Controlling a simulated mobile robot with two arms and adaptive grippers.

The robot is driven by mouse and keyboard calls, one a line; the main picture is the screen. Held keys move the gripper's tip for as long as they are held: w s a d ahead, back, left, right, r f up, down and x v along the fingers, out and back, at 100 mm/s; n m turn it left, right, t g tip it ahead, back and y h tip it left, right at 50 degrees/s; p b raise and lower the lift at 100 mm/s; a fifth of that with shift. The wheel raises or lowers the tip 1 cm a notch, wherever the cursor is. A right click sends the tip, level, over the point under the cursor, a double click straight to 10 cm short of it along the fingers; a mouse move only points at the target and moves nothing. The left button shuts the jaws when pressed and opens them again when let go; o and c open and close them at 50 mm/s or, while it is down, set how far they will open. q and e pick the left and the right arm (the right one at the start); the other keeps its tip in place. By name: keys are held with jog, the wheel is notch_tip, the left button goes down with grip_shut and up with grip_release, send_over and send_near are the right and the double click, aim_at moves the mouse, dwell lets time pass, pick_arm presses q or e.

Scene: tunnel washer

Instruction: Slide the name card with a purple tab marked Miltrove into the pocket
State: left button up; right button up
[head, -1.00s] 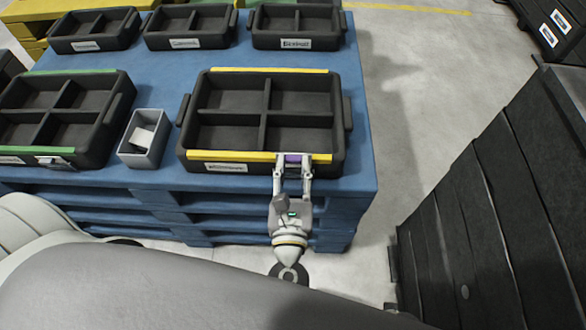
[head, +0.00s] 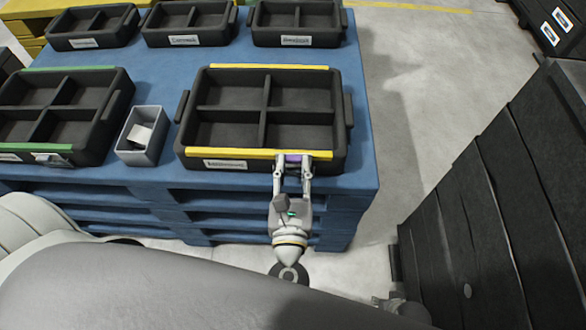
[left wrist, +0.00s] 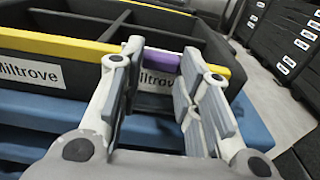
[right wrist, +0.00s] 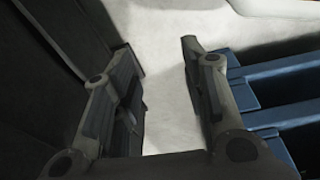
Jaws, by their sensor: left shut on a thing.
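The name card (left wrist: 158,80) reads Miltrove and has a purple tab (left wrist: 165,62) along its top; the tab also shows in the head view (head: 293,158). My left gripper (head: 293,165) is shut on the card, holding it roughly upright at the front wall of the black tray with yellow rims (head: 348,110). The tray's own label (left wrist: 28,72), also reading Miltrove, is to the left of the card. The pocket cannot be made out behind the card and fingers. My right gripper (right wrist: 160,85) is open and empty, over bare floor.
A small grey bin (head: 141,136) with a pale piece inside stands left of the tray. A green-rimmed tray (head: 118,105) is farther left, and several black trays line the back of the blue pallet (head: 225,60). Dark crates (head: 490,200) stand on the right.

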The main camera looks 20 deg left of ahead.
jog(key=shift+w+r, duration=0.3)
jog(key=shift+r, duration=0.3)
jog(key=shift+w+r, duration=0.3)
jog(key=shift+r, duration=0.3)
jog(key=shift+b, duration=0.45)
jog(key=shift+w+a+r, duration=0.1)
jog(key=shift+w+r, duration=0.05)
jog(key=shift+r, duration=0.45)
jog(key=shift+w+a+r, duration=0.1)
jog(key=shift+r, duration=0.45)
jog(key=shift+d+f, duration=0.1)
jog(key=shift+r, duration=0.2)
